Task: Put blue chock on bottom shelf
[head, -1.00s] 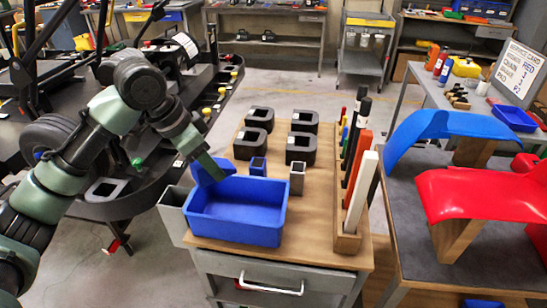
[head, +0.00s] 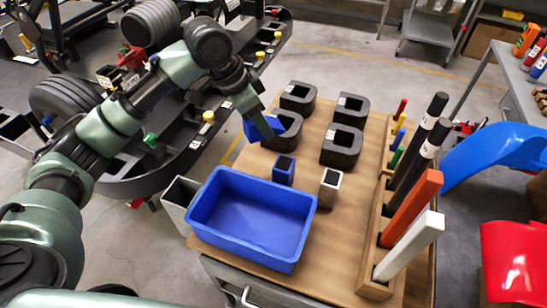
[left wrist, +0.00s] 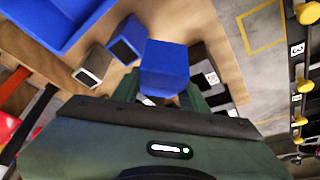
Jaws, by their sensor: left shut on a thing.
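The blue chock (head: 252,131) is held by my left gripper (head: 264,124) in the head view. It is above the left edge of the wooden cart top, behind the blue bin, beside the black U-shaped blocks. In the left wrist view the blue chock (left wrist: 165,66) fills the space between the jaws, which are shut on it. The bottom shelf cannot be made out; the cart top (head: 340,215) hides what is below. My right gripper is not in view.
An empty blue bin (head: 245,261) stands at the cart's front left. Behind it are a small blue tube (head: 284,171), a grey tube (head: 330,188) and several black blocks (head: 342,146). A wooden rack (head: 374,285) holds upright bars at the right.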

